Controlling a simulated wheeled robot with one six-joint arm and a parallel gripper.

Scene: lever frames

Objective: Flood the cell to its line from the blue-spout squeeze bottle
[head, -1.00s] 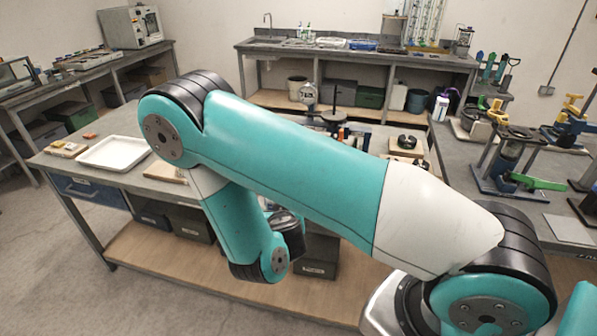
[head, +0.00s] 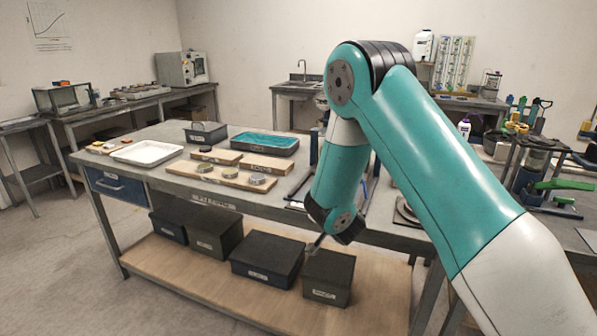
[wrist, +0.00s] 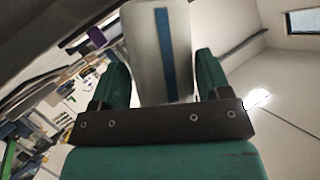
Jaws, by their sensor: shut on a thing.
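In the wrist view my gripper (wrist: 162,75) is shut on a white squeeze bottle (wrist: 143,45) with a blue stripe down its side. The green fingers are on either side of it. The bottle's spout is out of view, so its colour cannot be told. In the head view my arm's end hangs low in front of the workbench's front edge; the jaws and the held bottle are not clearly seen there. I cannot make out the cell or its line; part of the bench is hidden behind my arm.
The workbench (head: 262,212) carries a white tray (head: 147,152), a teal-filled tray (head: 264,143) and wooden boards with round pieces (head: 230,178). Several dark boxes stand on its lower shelf (head: 200,275). Clamp stands and another white bottle (head: 464,129) are at the right.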

